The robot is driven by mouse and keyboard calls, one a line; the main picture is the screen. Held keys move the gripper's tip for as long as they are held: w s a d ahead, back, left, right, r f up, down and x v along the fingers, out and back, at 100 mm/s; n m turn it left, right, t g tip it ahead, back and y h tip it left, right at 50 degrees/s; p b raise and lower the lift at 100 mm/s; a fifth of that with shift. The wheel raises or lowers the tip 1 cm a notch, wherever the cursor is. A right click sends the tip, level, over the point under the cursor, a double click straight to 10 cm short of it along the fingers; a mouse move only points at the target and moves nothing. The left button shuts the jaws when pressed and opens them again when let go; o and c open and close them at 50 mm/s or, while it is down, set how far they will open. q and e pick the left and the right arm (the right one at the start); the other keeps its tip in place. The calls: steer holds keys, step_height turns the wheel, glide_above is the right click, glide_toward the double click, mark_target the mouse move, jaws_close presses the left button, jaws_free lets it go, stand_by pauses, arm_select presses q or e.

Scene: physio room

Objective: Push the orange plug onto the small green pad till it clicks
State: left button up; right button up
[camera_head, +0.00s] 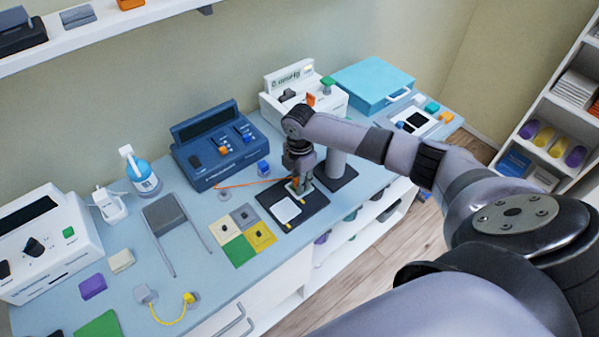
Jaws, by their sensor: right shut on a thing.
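My right gripper (303,186) points down over the far part of a black mat (313,205) on the blue-topped counter. It is shut, and a thin orange cable (250,183) runs to it from the left. The orange plug at the cable's end is mostly hidden by the fingers. A small pale green edge (290,187) shows at the fingertips, probably the small green pad. I cannot tell whether the plug touches it. My left gripper is out of view.
A white pad (287,210) lies on the mat. A dark blue device (215,145) stands behind left, a white device (280,100) behind. A four-coloured tile board (232,222) and a grey stand (164,214) lie left. A teal case (371,82) is at the back right.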

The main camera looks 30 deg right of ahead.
steer(key=o, duration=0.9)
steer(key=shift+o, duration=0.2)
steer(key=shift+r+p, duration=3.55)
steer(key=shift+p, duration=0.05)
